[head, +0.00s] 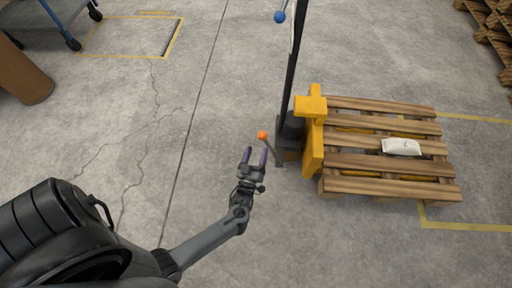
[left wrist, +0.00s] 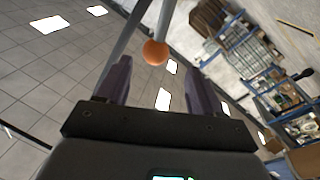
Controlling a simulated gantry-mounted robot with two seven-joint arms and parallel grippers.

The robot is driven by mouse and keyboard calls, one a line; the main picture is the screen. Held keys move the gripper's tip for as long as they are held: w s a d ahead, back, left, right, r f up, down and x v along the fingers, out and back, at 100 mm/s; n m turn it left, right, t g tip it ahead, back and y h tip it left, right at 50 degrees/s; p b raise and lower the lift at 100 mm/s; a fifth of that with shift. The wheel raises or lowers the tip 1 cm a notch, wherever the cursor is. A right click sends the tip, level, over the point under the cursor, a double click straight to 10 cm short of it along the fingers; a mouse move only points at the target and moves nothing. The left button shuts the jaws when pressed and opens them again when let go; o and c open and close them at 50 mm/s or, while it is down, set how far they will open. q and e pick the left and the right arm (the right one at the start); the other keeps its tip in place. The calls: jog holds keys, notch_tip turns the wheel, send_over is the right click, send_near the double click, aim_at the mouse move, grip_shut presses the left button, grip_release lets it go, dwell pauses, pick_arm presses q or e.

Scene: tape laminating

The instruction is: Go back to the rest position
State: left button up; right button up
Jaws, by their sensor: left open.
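My left gripper (head: 254,157) is in the middle of the head view, at the end of my left arm that comes in from the lower left. Its two purple fingers are apart and nothing shows between them. The left wrist view also shows my left gripper (left wrist: 157,88) with its fingers spread. An orange ball (head: 262,135) on a dark lever shows just beyond the fingertips in the head view. In the left wrist view the orange ball (left wrist: 155,52) shows past the fingers; whether they touch it I cannot tell. My right gripper is in neither view.
A yellow pallet jack (head: 312,130) with a dark upright mast stands right of my gripper, under a wooden pallet (head: 350,190). A white bag (head: 401,147) lies on the pallet. A blue ball (head: 280,17) is near the mast's top. Floor (head: 130,130) at left is mostly clear.

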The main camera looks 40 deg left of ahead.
pick_arm(q)
jog(key=s+a+r+m+p, duration=0.15)
jog(key=s+r+p, duration=0.45)
jog(key=r+p, duration=0.6)
notch_tip(320, 180, up, 16)
jog(key=w+d+m+g+h+p, duration=0.1)
jog(key=d+m+g+h+p, duration=0.15)
jog(key=h+p, duration=0.55)
jog(key=s+d+r+m+g+h+p, duration=0.2)
jog(key=s+d+r+m+g+p, duration=0.3)
jog(key=d+r, duration=0.25)
jog(key=s+r+m+g+p, duration=0.2)
jog(key=s+r+m+g, duration=0.15)
jog(key=s+g, duration=0.4)
notch_tip(320, 180, up, 35)
jog(key=s+t+p, duration=0.1)
jog(key=t+p, duration=0.1)
jog(key=p, duration=3.4)
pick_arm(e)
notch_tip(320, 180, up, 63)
pick_arm(q)
notch_tip(320, 180, down, 75)
jog(key=b, duration=7.5)
jog(key=shift+s+d, duration=0.25)
jog(key=shift+d, duration=0.15)
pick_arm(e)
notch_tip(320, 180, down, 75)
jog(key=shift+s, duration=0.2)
